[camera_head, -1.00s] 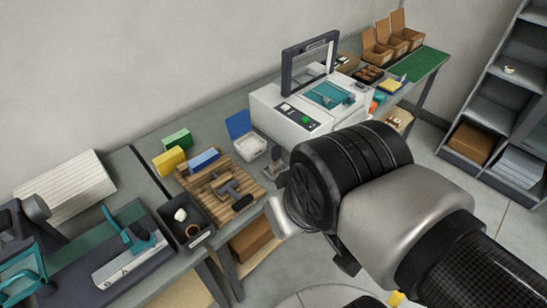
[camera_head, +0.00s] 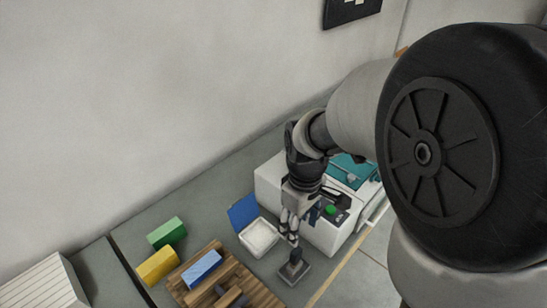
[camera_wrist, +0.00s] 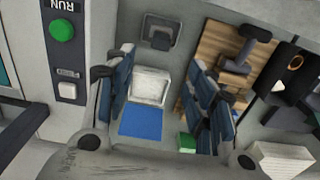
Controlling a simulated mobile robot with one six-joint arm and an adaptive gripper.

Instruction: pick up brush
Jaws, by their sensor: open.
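A dark tool with a T-shaped outline (camera_wrist: 240,58) lies on the slatted wooden board (camera_wrist: 212,40); its dark end (camera_head: 232,297) shows at the bottom of the head view. It may be the brush, but I cannot tell for sure. My gripper (camera_head: 289,238) points down over the bench, between the open white box and the printer-like machine. In the wrist view, my gripper (camera_wrist: 162,100) has its blue-grey fingers wide apart with nothing held. The board is to the right of the fingers there.
A white box with blue lid (camera_head: 258,238) stands open beside my gripper. A grey plate with dark upright knob (camera_head: 294,268) is just below it. The white machine (camera_head: 268,184) is close behind. Blue (camera_head: 202,268), yellow (camera_head: 157,266) and green (camera_head: 166,233) blocks sit left.

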